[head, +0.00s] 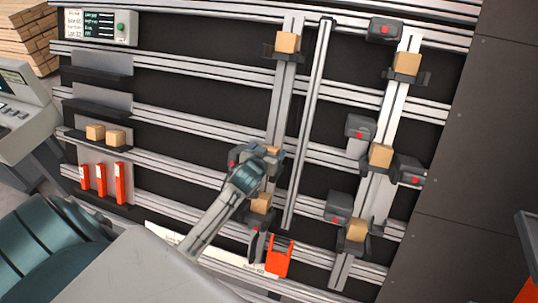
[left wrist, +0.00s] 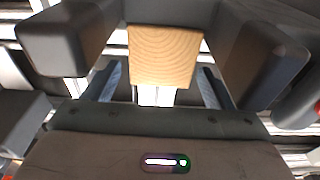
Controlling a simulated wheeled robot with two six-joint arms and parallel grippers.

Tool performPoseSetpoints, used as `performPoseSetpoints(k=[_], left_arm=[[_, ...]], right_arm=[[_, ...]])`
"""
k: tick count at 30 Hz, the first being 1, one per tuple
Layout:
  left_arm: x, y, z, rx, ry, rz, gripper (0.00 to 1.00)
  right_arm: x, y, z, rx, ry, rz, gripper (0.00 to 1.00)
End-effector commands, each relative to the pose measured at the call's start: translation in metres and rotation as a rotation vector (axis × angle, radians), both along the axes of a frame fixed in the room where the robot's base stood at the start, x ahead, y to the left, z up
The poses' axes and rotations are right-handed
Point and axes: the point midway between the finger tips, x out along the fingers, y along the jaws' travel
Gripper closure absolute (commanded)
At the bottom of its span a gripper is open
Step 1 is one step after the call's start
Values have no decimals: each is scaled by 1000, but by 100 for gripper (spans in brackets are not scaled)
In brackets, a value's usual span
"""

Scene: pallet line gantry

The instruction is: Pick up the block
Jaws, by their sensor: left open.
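A light wooden block (left wrist: 165,55) fills the upper middle of the left wrist view, with a dark grey rounded piece on each side of it. My left gripper (left wrist: 158,88) is open, its two blue-grey fingers apart below and to either side of the block. I cannot tell whether they touch it. In the head view my left gripper (head: 268,153) is at the left upright rail, and that block (head: 273,150) is mostly hidden behind it. Another wooden block (head: 262,203) sits just below on the same rail. My right gripper is not in view.
More blocks sit in dark holders on the rails, one at the top left (head: 287,42) and others on the right rail (head: 380,155). Dark units with red buttons (head: 359,130) stand beside them. An orange bracket (head: 278,256) is below. Shelf blocks (head: 95,132) are at left.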

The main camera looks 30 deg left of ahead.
Motion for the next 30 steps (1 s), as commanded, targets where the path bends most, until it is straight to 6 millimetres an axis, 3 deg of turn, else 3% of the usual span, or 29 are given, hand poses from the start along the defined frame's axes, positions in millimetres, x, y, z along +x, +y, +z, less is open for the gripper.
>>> performPoseSetpoints(k=[1, 6, 9, 19, 30], left_arm=[[0, 0, 0, 0, 0, 0, 24], [0, 0, 0, 0, 0, 0, 57], [0, 0, 0, 0, 1, 0, 71], [0, 0, 10, -1, -4, 1, 72], [0, 0, 79, 2, -6, -1, 72]], right_arm=[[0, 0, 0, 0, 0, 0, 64], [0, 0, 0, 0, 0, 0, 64], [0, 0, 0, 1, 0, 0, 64], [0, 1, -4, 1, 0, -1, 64], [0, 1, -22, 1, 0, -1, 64]])
